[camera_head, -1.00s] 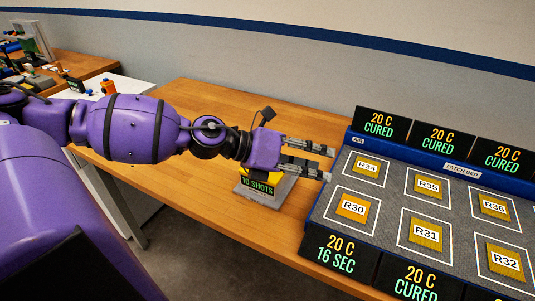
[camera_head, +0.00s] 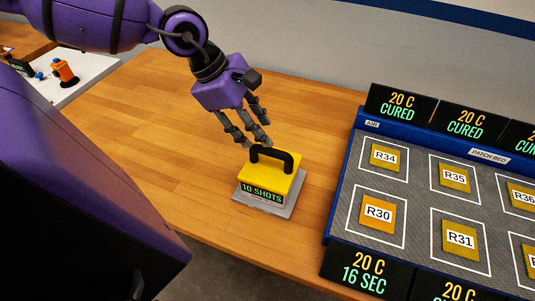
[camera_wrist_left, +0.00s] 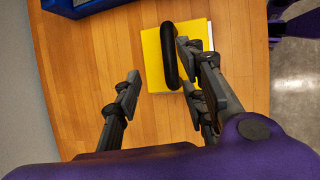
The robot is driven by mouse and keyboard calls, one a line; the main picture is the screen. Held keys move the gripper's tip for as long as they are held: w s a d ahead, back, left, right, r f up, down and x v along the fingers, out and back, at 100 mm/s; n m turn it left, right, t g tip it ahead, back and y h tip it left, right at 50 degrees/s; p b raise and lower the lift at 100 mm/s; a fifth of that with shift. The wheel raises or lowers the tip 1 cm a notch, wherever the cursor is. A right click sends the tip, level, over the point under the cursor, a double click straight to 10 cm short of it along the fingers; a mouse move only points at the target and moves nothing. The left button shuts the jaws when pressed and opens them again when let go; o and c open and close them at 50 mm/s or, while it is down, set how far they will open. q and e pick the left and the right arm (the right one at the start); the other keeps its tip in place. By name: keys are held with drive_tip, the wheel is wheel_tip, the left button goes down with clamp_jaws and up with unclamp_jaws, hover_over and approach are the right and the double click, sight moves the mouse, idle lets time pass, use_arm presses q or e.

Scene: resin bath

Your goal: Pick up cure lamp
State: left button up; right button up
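The cure lamp (camera_head: 270,178) is a yellow block with a black arched handle and a display reading "10 SHOTS". It sits upright on a grey plate (camera_head: 243,200) on the wooden table. My left gripper (camera_head: 255,143) is just behind the handle, fingers spread and pointing down toward it. In the left wrist view the lamp (camera_wrist_left: 193,57) lies ahead of the open fingers (camera_wrist_left: 163,70), with its black handle near the right-hand fingers. Nothing is between the fingers; I cannot tell whether one touches the handle. My right gripper is not in view.
A blue-rimmed patch bed (camera_head: 340,190) with labelled amber patches and timer displays stands to the right of the lamp. A white surface (camera_head: 90,85) with an orange item (camera_head: 65,72) is at the left. The table left of the lamp is clear.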

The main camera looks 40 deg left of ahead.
sight(268, 149)
use_arm(q)
drive_tip(key=shift+s+a+f+m, duration=0.3)
drive_tip(key=shift+f+m, duration=0.1)
drive_tip(key=d+f+b, duration=0.2)
drive_tip(key=f, duration=0.1)
drive_tip(key=shift+w+d+f, duration=0.1)
drive_tip(key=shift+w+d, duration=0.05)
drive_tip(key=shift+d, duration=0.1)
drive_tip(key=b+x, duration=0.1)
drive_tip(key=x, duration=0.1)
drive_tip(key=shift+d+f, duration=0.15)
drive_tip(key=shift+f, duration=0.15)
drive_tip(key=shift+w+d+f+b, duration=0.15)
drive_tip(key=shift+w+f+b, duration=0.05)
drive_tip(key=shift+f+b, duration=0.1)
drive_tip(key=shift+f, duration=0.1)
drive_tip(key=shift+w, duration=0.1)
drive_tip(key=c, duration=0.9)
clamp_jaws()
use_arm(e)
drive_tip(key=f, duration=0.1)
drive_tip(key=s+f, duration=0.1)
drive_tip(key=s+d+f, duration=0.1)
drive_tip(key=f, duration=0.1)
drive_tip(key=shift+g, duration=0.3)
